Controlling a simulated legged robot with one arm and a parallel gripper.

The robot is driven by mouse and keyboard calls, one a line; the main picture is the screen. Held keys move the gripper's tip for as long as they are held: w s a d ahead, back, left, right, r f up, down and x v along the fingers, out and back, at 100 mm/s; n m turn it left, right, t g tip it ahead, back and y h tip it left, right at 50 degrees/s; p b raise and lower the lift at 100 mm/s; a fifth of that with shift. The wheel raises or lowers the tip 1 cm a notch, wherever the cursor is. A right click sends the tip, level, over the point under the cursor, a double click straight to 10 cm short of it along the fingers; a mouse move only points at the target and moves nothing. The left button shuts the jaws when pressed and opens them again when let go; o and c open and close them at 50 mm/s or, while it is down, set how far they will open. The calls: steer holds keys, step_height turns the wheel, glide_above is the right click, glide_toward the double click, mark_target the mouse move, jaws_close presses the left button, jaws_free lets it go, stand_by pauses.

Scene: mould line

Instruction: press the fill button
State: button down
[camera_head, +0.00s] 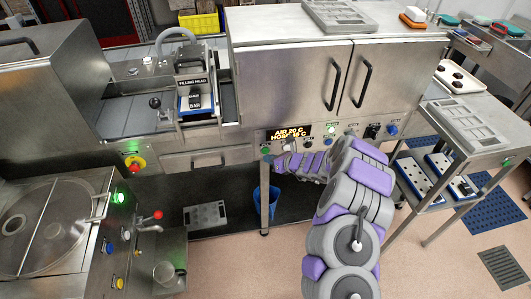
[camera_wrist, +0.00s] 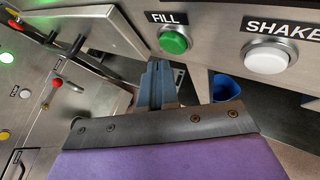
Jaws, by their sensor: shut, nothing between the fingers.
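The green fill button (camera_wrist: 174,42) sits on a steel panel under a FILL label in the wrist view. In the head view a small green button (camera_head: 265,151) shows at the left end of the panel, beside my arm's end. My gripper (camera_wrist: 157,66) is shut and empty. In the wrist view its fingertips lie just below and left of the fill button, and a gap shows between them and the button in the picture. The depth between them is hard to judge. In the head view my gripper's fingers are small and hard to make out.
A white SHAKE button (camera_wrist: 268,57) is right of the fill button. A display (camera_head: 290,133) and more knobs line the panel. The filling head (camera_head: 193,90) stands at upper left. A blue bin (camera_head: 258,200) stands below the panel. A shelved steel cart (camera_head: 460,130) is at right.

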steer(key=s+b, duration=0.1)
steer(key=s, duration=0.1)
steer(key=s+d+b, duration=0.1)
steer(key=s, duration=0.1)
steer(key=shift+s+d, duration=0.2)
steer(key=shift+s, duration=0.2)
stand_by(0.7)
